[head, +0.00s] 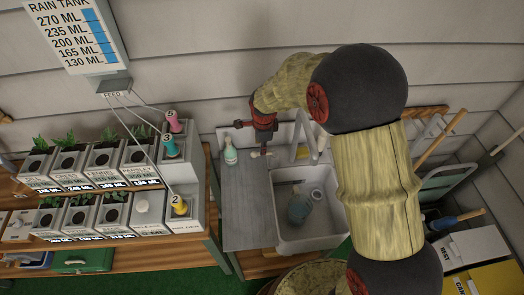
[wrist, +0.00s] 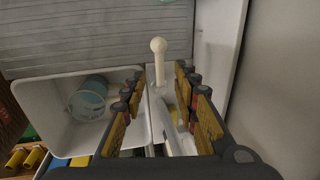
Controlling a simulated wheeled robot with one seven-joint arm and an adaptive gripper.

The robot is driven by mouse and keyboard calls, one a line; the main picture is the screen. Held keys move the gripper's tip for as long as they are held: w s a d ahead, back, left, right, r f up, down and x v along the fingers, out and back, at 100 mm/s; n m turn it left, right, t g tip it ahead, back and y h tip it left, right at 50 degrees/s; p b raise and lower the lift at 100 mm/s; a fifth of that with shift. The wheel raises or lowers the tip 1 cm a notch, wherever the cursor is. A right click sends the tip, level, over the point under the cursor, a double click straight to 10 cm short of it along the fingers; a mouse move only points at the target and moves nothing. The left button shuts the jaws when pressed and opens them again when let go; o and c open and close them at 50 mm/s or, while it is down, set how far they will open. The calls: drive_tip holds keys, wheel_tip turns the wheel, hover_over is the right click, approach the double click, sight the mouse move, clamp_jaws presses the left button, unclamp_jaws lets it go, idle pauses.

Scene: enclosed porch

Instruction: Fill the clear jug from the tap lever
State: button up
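The clear jug (head: 300,208), bluish and see-through, stands in the white sink basin (head: 325,235). It also shows in the wrist view (wrist: 88,98); I cannot tell its water level. The tap lever (wrist: 159,62) is a cream stick with a ball end, and in the wrist view it lies in the gap between my fingertips. My gripper (wrist: 159,80) is open, a finger on each side of the lever, with no clear contact. In the head view my gripper (head: 262,138) hangs over the back of the sink counter, left of the white tap (head: 304,138).
A soap bottle (head: 230,151) stands on the grey drainboard (head: 246,205), left of my gripper. The rain tank sign (head: 78,35) and a planter bench with potted seedlings (head: 105,160) are left. Tools lean at the right wall, above boxes (head: 478,250).

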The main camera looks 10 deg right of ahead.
drive_tip(key=f, duration=0.2)
drive_tip(key=w+f, duration=0.1)
drive_tip(key=f, duration=0.2)
drive_tip(key=shift+f, duration=0.35)
drive_tip(key=shift+c, duration=1.4)
clamp_jaws()
drive_tip(key=shift+w+r, duration=0.1)
